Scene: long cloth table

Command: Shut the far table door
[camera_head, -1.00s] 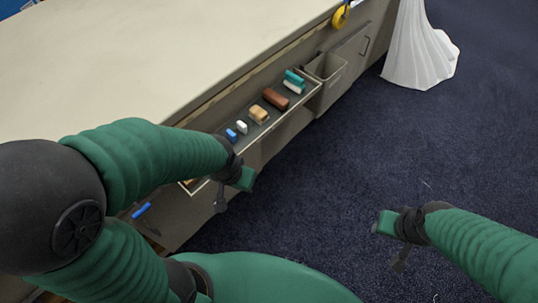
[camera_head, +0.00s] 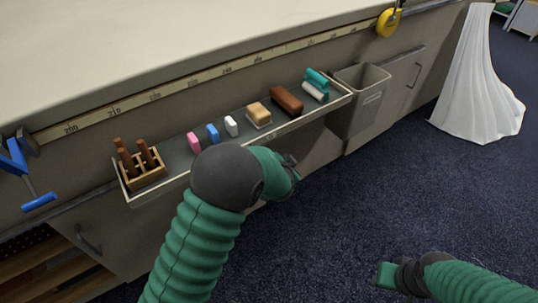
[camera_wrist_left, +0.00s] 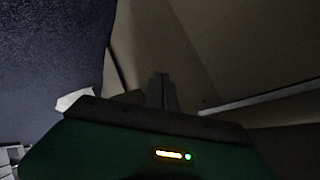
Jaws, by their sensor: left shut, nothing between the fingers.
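The far table door (camera_head: 402,88) is a grey-beige panel in the table's front, right of the grey bin, with a dark bar handle (camera_head: 415,74). It looks about flush; I cannot tell whether a gap is left. My left gripper (camera_head: 291,168) is just in front of the tray's lower edge, left of the bin and apart from that door. Its dark fingers show close together in the left wrist view (camera_wrist_left: 161,92), shut and empty, facing a dim beige panel. My right gripper (camera_head: 402,283) is low over the carpet at the bottom; its fingers are not clear.
A tray (camera_head: 180,158) on the table front holds colored blocks, brushes and a wooden rack. The grey bin (camera_head: 358,100) juts out between tray and door. A second door handle (camera_head: 88,240) is at lower left. White draped cloth (camera_head: 470,85) stands right. The blue carpet is clear.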

